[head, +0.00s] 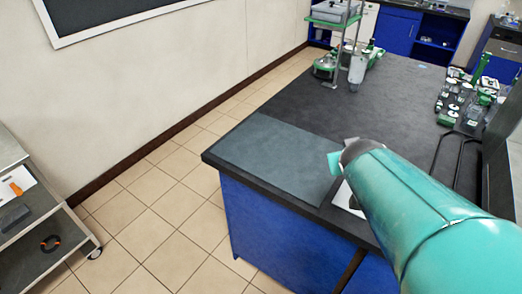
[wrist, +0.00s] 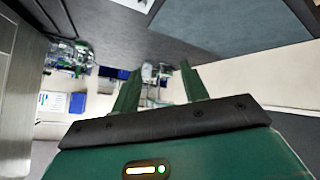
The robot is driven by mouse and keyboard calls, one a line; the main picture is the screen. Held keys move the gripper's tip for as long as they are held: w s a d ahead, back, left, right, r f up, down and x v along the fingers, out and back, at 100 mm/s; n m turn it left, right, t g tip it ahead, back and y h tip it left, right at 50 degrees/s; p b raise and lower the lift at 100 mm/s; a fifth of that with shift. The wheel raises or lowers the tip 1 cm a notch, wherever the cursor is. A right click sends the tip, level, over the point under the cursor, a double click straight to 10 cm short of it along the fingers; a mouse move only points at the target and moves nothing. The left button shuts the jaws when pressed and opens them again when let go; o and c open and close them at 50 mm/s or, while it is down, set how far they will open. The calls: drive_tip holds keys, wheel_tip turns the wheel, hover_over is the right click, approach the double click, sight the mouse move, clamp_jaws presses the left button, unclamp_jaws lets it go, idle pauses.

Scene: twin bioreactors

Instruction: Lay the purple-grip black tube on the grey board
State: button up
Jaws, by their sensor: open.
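The grey board (head: 268,157) lies flat on the near left corner of the dark bench top, and its bare surface shows. It also shows in the wrist view (wrist: 232,25), at the top. I cannot make out the purple-grip black tube in either view. My gripper (wrist: 161,84) is open, with two green fingers apart and nothing seen between them. In the head view the end of my arm is just right of the board, and hides part of the bench there.
A white item (head: 347,200) lies right of the board, partly behind my arm. A thin black bent frame (head: 460,160) is farther right. Green-and-glass equipment (head: 468,95) stands at the back right. A grey cart (head: 30,225) stands at the left. The middle bench is clear.

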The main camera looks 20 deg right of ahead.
drive_tip(key=s+a+r+n+g+y, duration=0.1)
drive_tip(key=s+a+y, duration=0.2)
drive_tip(key=a, duration=0.7)
drive_tip(key=s+a+r+n+g+y, duration=0.1)
drive_tip(key=s+a, duration=0.4)
drive_tip(key=a, duration=0.5)
drive_tip(key=shift+s+r+g+y, duration=0.15)
drive_tip(key=shift+s+g+y, duration=0.15)
drive_tip(key=shift+y, duration=0.6)
drive_tip(key=shift+c, duration=0.8)
